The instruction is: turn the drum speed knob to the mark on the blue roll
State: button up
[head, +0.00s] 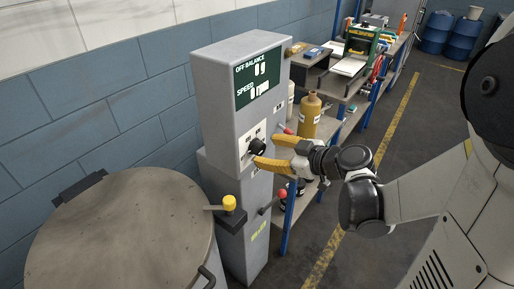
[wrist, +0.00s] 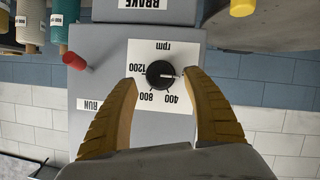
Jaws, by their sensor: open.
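The black drum speed knob (head: 257,147) is on a white rpm dial plate on the grey control cabinet. In the upside-down wrist view, the knob (wrist: 160,74) has a white pointer line toward picture right, near and above the 400 label; 800 and 1200 also show. My gripper (head: 268,150) is open, its yellow fingers at the knob. In the wrist view, the fingertips (wrist: 160,77) are either side of it, with visible gaps. A teal roll (wrist: 60,33) with a small number label is at upper left; I cannot tell whether it is the blue roll.
The cabinet display (head: 260,78) reads OFF-BALANCE and SPEED. A red-tipped lever (wrist: 75,61) sticks out beside the dial. A yellow-knobbed lever (head: 228,203) stands below, near the large round vessel (head: 130,235). A shelf with a tan bottle (head: 310,115) is behind the gripper.

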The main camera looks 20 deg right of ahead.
aim_at(262, 150)
jog(key=shift+b+x, duration=0.4)
jog(key=shift+x, duration=1.4)
jog(key=c, duration=1.2)
jog(key=shift+o, duration=0.2)
